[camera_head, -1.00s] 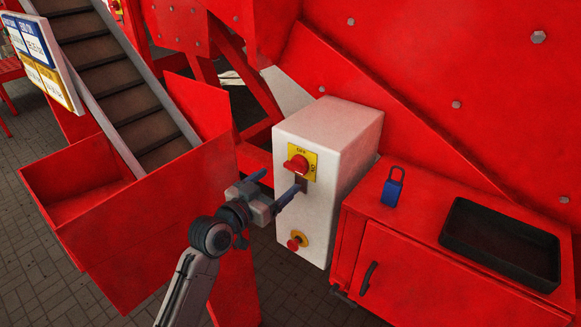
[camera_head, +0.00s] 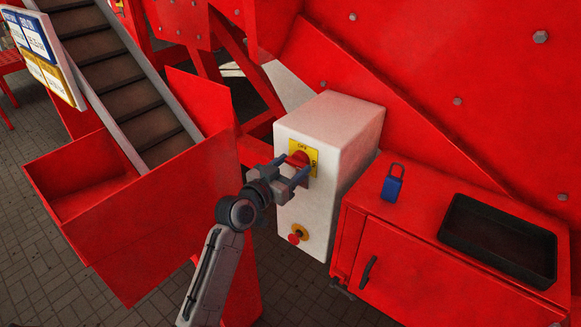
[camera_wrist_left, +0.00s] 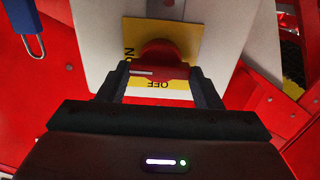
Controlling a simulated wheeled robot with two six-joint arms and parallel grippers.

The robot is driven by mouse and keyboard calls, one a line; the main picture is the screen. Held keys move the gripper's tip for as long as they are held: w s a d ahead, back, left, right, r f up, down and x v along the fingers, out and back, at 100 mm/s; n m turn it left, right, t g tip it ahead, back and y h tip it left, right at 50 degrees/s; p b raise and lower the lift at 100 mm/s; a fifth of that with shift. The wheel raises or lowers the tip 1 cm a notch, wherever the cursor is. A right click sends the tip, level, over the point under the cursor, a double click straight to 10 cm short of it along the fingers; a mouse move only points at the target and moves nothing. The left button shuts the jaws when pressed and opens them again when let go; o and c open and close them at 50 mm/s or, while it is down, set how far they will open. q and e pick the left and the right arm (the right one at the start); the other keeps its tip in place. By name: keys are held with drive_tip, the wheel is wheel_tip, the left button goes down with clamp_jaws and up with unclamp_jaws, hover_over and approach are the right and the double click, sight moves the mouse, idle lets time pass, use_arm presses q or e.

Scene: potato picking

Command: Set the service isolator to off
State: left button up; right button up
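The service isolator is a red rotary knob (camera_head: 299,159) on a yellow plate (camera_head: 314,155) on the front of a white cabinet (camera_head: 345,125). In the left wrist view the knob (camera_wrist_left: 160,66) appears upside down. OFF is printed on the plate's lower edge there and ON on its left side. The white line on the knob's handle lies at its left end, towards ON. My left gripper (camera_head: 298,172) is at the knob, its fingers apart on either side of the handle (camera_wrist_left: 158,82). Whether the fingers touch it cannot be told. My right gripper is not in view.
A smaller red button (camera_head: 295,237) on a yellow base sits lower on the cabinet. A blue padlock (camera_head: 392,187) and a black tray (camera_head: 480,254) are on the red bench to the right. A red hopper (camera_head: 150,215) and conveyor (camera_head: 125,90) stand left of my arm.

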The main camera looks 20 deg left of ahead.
use_arm(q)
drive_tip(key=shift+n, duration=0.3)
drive_tip(key=n+p, duration=0.2)
drive_tip(key=shift+r+n, duration=0.15)
drive_tip(key=shift+n, duration=0.25)
drive_tip(key=n+p, duration=0.2)
drive_tip(key=n, duration=0.3)
drive_tip(key=shift+a+p, duration=0.1)
drive_tip(key=shift+p, duration=0.3)
drive_tip(key=n+p, duration=0.2)
drive_tip(key=n, duration=0.3)
drive_tip(key=shift+n+p, duration=0.4)
drive_tip(key=shift+f+n+p, duration=0.25)
drive_tip(key=shift+n+p, duration=0.55)
drive_tip(key=shift+n, duration=0.9)
drive_tip(key=shift+f+n, duration=0.1)
drive_tip(key=shift+n, duration=0.2)
drive_tip(key=o, duration=1)
drive_tip(key=shift+a, duration=0.1)
